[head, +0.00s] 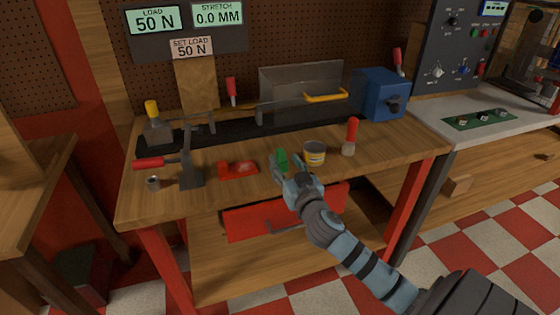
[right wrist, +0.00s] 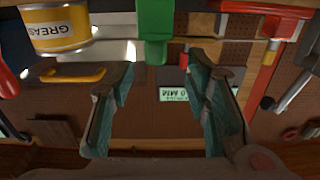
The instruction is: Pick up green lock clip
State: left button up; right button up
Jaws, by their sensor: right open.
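The green lock clip (head: 282,157) is near the front edge of the wooden workbench (head: 215,201). It also shows in the right wrist view (right wrist: 155,32), upside down at the top centre, just beyond the fingertips. My right gripper (head: 284,168) reaches in from the lower right and is right at the clip, partly covering it. In the right wrist view the jaws of this gripper (right wrist: 160,76) are spread with an empty gap between them, roughly in line with the clip. My left gripper is not in view.
A grease can (head: 314,154) stands close to the right of the clip, with a red-handled tool (head: 351,136) beyond it. A red part (head: 238,169) lies to the left. A red-handled lever device (head: 190,170) stands farther left. A blue box (head: 386,94) is at the back right.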

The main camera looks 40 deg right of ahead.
aim_at(283, 155)
jog(key=x, duration=0.5)
jog(key=shift+d, duration=0.3)
jog(key=shift+w, duration=0.4)
jog(key=shift+s, duration=0.1)
grip_shut()
jog(key=shift+r, duration=0.1)
